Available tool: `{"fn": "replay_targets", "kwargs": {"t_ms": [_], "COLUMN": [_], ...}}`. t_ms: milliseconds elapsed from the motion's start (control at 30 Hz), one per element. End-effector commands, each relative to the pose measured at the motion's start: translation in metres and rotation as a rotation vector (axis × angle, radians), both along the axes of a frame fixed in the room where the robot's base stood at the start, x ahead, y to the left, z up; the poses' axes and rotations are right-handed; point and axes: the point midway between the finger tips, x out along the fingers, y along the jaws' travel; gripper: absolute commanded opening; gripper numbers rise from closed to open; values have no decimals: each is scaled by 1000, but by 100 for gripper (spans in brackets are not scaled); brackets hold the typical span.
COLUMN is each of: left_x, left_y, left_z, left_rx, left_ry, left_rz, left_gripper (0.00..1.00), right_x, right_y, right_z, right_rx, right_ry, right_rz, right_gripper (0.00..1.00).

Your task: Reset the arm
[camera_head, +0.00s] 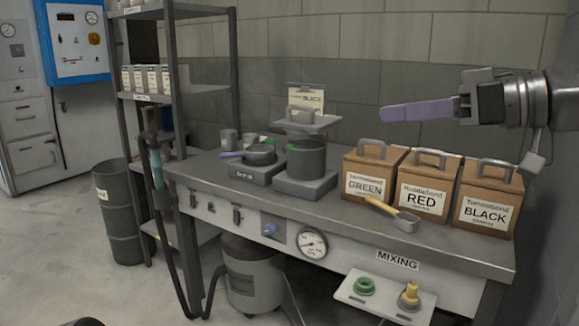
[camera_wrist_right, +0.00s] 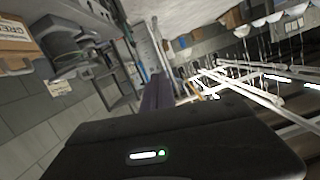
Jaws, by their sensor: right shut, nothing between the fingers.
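My right arm comes in from the right in the head view. Its gripper (camera_head: 388,114) points left, with long purple fingers shut together and nothing held. It is in the air above the bench, in front of the block wall and higher than the brown boxes. In the right wrist view the purple fingers (camera_wrist_right: 157,92) run away from the dark gripper body, with nothing at their tips. My left gripper is not in view.
Below stands a grey bench (camera_head: 335,215) with a GREEN box (camera_head: 370,180), a RED box (camera_head: 427,190), a BLACK box (camera_head: 487,203), a yellow-handled scoop (camera_head: 403,221), a pot (camera_head: 306,157) and a pan (camera_head: 261,154). A dark shelf rack (camera_head: 173,60) is at left.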

Motion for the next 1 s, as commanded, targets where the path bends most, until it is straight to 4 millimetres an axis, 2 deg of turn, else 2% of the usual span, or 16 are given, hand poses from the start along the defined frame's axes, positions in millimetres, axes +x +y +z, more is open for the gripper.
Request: {"fn": "replay_targets", "kwargs": {"t_ms": [333,467,567,667,767,867,900,967,1000], "left_x": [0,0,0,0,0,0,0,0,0], "left_y": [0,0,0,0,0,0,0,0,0], "left_z": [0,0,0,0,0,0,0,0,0], "left_rx": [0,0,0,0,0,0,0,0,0], "left_ry": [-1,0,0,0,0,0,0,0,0], "left_rz": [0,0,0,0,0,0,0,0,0], "left_gripper": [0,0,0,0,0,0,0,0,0], "right_x": [44,67,86,107,128,145,148,150,149], "right_y": [-5,-6,-7,-7,-6,-2,0,4,7], "right_z": [-51,-83,-115,-158,-215,-291,-323,-371,-402], "right_rx": [29,42,52,57,57,45,36,20,7], "right_ry": [127,200,267,348,450,573,621,690,733], "right_rz": [-71,-111,-151,-196,-254,-327,-357,-401,-426], "right_gripper": [0,0,0,0,0,0,0,0,0]}}
